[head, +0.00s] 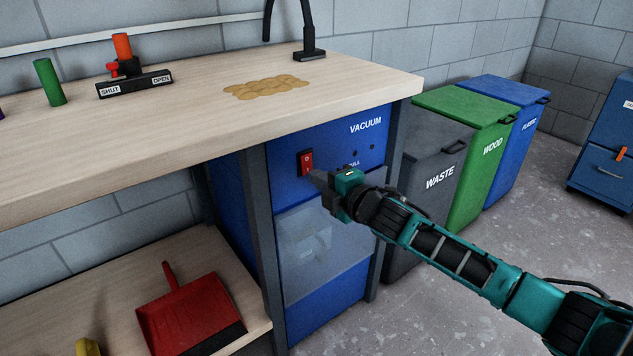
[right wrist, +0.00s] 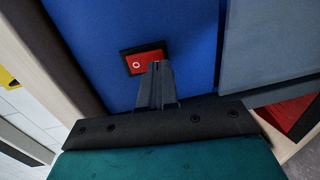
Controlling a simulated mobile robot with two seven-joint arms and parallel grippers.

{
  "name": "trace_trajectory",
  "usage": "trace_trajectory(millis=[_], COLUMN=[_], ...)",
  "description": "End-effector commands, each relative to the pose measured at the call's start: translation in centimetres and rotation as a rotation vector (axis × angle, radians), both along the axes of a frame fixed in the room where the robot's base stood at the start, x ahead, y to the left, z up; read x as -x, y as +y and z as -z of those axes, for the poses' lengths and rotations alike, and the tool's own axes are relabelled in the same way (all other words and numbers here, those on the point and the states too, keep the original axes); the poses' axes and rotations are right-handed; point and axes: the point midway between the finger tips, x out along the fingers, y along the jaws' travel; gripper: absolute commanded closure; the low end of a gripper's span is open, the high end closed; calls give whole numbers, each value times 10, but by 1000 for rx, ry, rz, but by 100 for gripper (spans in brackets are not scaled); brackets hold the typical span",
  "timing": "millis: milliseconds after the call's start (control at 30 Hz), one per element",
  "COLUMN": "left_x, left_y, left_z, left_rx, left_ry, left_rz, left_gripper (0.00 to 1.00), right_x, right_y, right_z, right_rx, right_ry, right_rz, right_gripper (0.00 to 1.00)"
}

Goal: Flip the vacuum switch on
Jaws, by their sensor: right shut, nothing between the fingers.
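The vacuum is a blue cabinet (head: 345,150) under the bench, marked VACUUM. Its switch (head: 305,162) is a red rocker in a dark frame on the upper left of the front. In the right wrist view the switch (right wrist: 143,58) shows a white circle mark. My right gripper (head: 317,178) is shut and empty, its tips just below and right of the switch in the head view. In the right wrist view the closed fingers (right wrist: 157,68) overlap the switch's edge. I cannot tell whether they touch it. My left gripper is not in view.
A translucent panel (head: 320,250) covers the vacuum's lower front. The bench top (head: 190,130) bears a tan patch of shavings (head: 265,87) and a SHUT/OPEN gate block (head: 135,84). A red dustpan (head: 190,310) lies on the lower shelf. Waste (head: 425,200), wood and plastic bins stand right.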

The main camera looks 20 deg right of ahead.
Motion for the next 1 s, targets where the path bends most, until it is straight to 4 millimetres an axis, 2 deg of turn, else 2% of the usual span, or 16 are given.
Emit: trace_trajectory(millis=[233,667,1000], left_x=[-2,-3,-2], left_y=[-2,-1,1], left_z=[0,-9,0], left_rx=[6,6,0], left_ry=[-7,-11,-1], left_rz=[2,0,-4], left_gripper=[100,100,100], right_x=[-14,-18,-16], right_y=[5,6,5], right_z=[2,1,3], right_rx=[1,1,0], right_ry=[0,2,0], right_rz=[0,1,0], right_gripper=[100,100,100])
